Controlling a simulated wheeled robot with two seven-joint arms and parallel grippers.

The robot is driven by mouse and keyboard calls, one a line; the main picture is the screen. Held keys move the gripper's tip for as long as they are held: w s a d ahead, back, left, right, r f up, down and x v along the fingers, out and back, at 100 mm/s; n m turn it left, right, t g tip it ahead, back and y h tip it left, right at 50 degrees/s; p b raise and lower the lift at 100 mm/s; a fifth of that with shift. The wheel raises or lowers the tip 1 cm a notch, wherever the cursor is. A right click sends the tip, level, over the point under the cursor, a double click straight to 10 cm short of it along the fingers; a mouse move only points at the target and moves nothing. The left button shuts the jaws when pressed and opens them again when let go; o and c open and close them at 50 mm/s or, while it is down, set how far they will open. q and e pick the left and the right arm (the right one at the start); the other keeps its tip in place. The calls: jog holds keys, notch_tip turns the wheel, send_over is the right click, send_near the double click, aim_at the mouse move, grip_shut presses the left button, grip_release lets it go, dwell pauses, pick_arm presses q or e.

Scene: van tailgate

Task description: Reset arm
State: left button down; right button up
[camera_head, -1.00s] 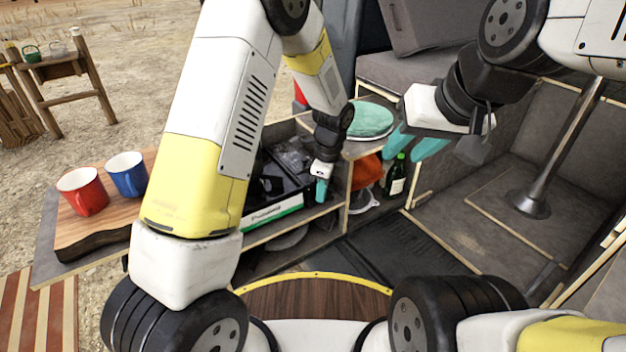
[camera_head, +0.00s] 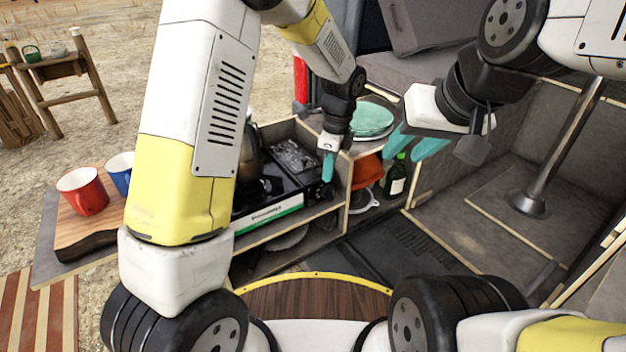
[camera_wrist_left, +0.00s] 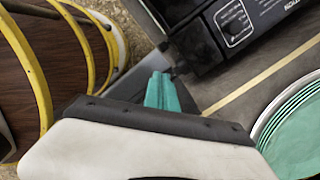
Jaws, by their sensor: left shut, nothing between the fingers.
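My right gripper (camera_head: 418,143) is at the upper right over the van floor. Its two teal fingers are spread apart with nothing visible between them.
A red mug (camera_head: 82,190) and a partly hidden blue mug (camera_head: 121,172) stand on a wooden board (camera_head: 90,232) at left. A kettle (camera_head: 249,155) stands on the stove. A green plate (camera_head: 374,120), an orange item (camera_head: 367,171) and a dark bottle (camera_head: 397,176) are near my left gripper. The van floor is clear.

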dwell(0.4)
pick_arm(q)
jog(key=s+a+r+n+t+h, duration=0.2)
jog(key=s+a+r+n, duration=0.45)
jog(key=r, duration=0.25)
jog(key=s+a+r+n+t+h, duration=0.1)
jog(key=s+a+r+n+t, duration=0.1)
jog(key=s+a+r+n, duration=0.65)
jog(key=s+a+r+n+t, duration=0.1)
jog(key=s+a+r+n, duration=0.1)
jog(key=s+n, duration=0.4)
jog(key=shift+s+r+t, duration=0.15)
jog(key=shift+r+t, duration=0.25)
jog(key=shift+r, duration=0.05)
pick_arm(e)
jog(key=shift+c, duration=0.3)
dwell(0.3)
